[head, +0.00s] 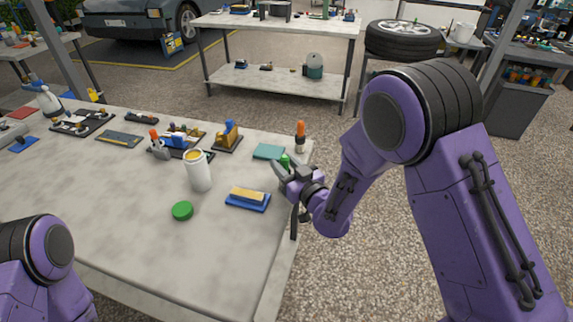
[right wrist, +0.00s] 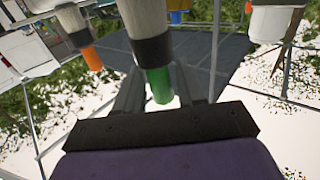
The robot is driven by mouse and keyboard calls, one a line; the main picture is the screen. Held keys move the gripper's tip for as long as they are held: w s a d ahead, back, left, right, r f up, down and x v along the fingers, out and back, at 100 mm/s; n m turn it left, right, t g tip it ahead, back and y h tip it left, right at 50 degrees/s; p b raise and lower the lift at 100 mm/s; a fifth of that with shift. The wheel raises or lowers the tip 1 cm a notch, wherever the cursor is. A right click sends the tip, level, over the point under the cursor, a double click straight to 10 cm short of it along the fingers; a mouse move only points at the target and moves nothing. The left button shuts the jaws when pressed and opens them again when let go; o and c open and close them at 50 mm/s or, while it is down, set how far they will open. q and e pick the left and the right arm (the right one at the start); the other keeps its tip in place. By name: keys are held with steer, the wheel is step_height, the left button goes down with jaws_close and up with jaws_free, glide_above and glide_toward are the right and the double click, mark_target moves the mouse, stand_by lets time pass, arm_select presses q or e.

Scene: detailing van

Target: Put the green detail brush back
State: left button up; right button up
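The green detail brush (head: 285,160) is at the right end of the near table, mostly hidden behind my right gripper, with its green end showing above. My right gripper (head: 286,170) is at the brush, its fingers apart. In the right wrist view the brush's green end (right wrist: 159,86), dark band and pale body show between the two fingers (right wrist: 158,90), with a gap visible on each side. Whether the brush touches the table cannot be told. My left gripper is not in view; only part of my left arm shows at lower left.
An orange-ended brush (head: 300,137) stands just behind, also in the wrist view (right wrist: 92,58). A teal cloth (head: 268,151), a blue block with a tan top (head: 248,199), a white canister (head: 199,175) and a green lid (head: 182,210) are nearby. The front tabletop is clear.

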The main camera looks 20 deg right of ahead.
steer(key=shift+o, duration=0.6)
steer(key=shift+r, duration=0.2)
steer(key=shift+v, duration=6)
steer(key=s+d+f+m+g+h, duration=0.3)
steer(key=s+f, duration=0.1)
steer(key=f, duration=0.5)
steer(key=s+d+f+m+g+h, duration=0.2)
steer(key=s+d+f+g, duration=0.15)
steer(key=f, duration=0.65)
steer(key=s+d+f+m+g+h, duration=0.1)
steer(key=s+f+g, duration=0.3)
steer(key=s, duration=0.5)
steer(key=s+d+f+m+g+h, duration=0.2)
steer(key=s+d+f+m+g, duration=0.1)
steer(key=s+f, duration=0.3)
steer(key=s, duration=0.2)
steer(key=shift+s+f+m+g, duration=0.35)
steer(key=shift+s+f+m, duration=0.05)
